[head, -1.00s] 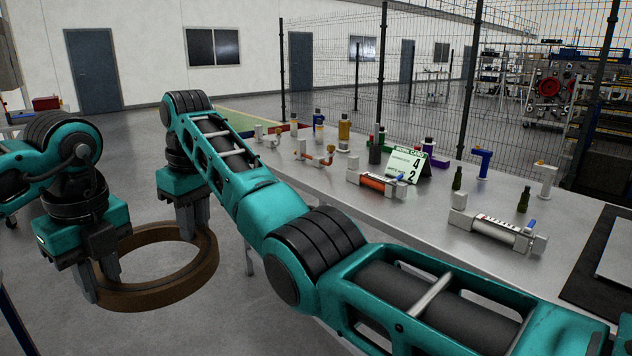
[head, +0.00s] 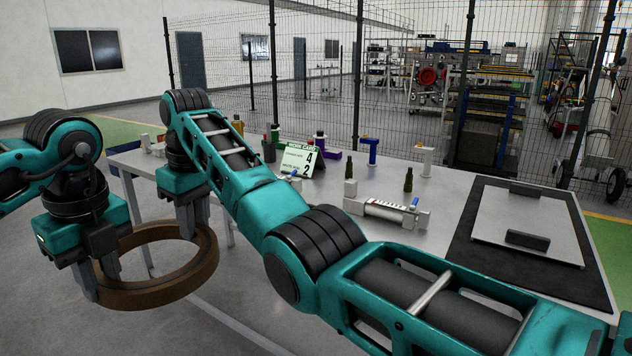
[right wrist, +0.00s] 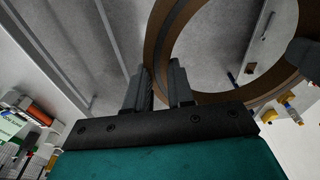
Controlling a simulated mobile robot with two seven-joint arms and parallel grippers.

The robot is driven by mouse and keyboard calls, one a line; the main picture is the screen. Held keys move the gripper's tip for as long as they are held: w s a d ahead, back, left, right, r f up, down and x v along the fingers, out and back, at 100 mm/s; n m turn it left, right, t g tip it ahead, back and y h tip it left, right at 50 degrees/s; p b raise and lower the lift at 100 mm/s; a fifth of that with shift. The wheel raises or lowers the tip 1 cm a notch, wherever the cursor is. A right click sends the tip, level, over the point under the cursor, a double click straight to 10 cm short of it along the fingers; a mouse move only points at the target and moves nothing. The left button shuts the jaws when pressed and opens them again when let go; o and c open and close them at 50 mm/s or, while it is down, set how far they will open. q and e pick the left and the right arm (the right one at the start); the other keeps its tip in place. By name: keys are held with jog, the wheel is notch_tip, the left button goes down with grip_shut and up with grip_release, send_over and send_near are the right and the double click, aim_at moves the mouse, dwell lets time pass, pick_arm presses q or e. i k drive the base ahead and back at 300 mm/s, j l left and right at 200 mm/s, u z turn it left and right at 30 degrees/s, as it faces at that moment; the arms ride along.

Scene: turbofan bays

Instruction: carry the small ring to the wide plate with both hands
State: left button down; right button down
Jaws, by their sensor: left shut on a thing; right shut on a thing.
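The small ring (head: 152,296) is a brown hoop at the lower left of the head view, held roughly level in the air beside the table. My left gripper (head: 97,282) is shut on its near left side. In the right wrist view the ring (right wrist: 160,38) passes between the right fingers (right wrist: 158,88). The wide plate (head: 522,214), flat and grey with two dark handles, lies on a black mat at the right end of the table.
The table (head: 310,200) carries a white cylinder fitting (head: 382,210), bottles, a blue-topped stand (head: 369,152) and a green-and-white work card (head: 298,158). The black mat (head: 460,250) surrounds the plate. A mesh fence (head: 310,90) stands behind the table. Open floor lies at the lower left.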

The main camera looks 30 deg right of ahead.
aim_at(524, 216)
jog(key=z, duration=3.65)
jog(key=i+z, duration=0.3)
jog(key=i, duration=0.15)
jog(key=i+z, duration=0.15)
jog(key=i, duration=0.6)
